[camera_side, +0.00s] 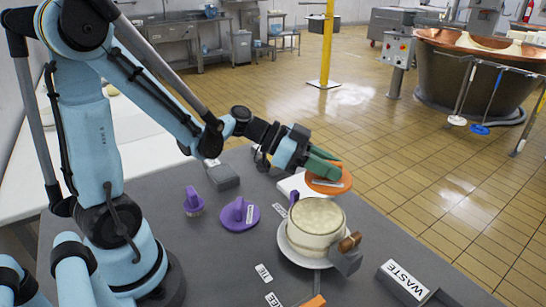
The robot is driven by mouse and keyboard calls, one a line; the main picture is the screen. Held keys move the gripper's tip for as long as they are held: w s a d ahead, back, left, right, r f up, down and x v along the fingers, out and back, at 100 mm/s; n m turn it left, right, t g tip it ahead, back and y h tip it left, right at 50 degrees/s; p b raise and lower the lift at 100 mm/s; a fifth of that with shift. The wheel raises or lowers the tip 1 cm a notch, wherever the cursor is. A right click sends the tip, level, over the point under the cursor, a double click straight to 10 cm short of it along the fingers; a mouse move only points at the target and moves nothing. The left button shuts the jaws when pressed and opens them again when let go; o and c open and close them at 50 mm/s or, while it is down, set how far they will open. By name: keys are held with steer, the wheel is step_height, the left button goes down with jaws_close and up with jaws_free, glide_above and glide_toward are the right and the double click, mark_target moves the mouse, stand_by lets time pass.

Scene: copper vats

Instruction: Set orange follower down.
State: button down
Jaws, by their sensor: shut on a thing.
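The orange follower (335,182) is a flat round disc with an upright part. My gripper (326,168) has green fingers shut on it. The follower is held above the far side of the grey table (215,265), over or just behind a white block (291,186). Whether it touches anything below cannot be told from this view. In front of it stands a cream-filled round vessel (316,216) on a white plate (306,262).
A brown-ended clamp (347,254) is by the vessel. Copper vats (480,75) stand beyond.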

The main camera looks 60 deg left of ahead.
steer(key=shift+w+a+f, duration=0.4)
steer(key=shift+a, duration=0.3)
glide_above(305, 187)
step_height(305, 187, down, 7)
steer(key=shift+r, duration=0.15)
steer(key=shift+a+f, duration=0.1)
steer(key=shift+f, duration=1.95)
steer(key=shift+f, duration=0.15)
steer(key=c, duration=1)
jaws_free()
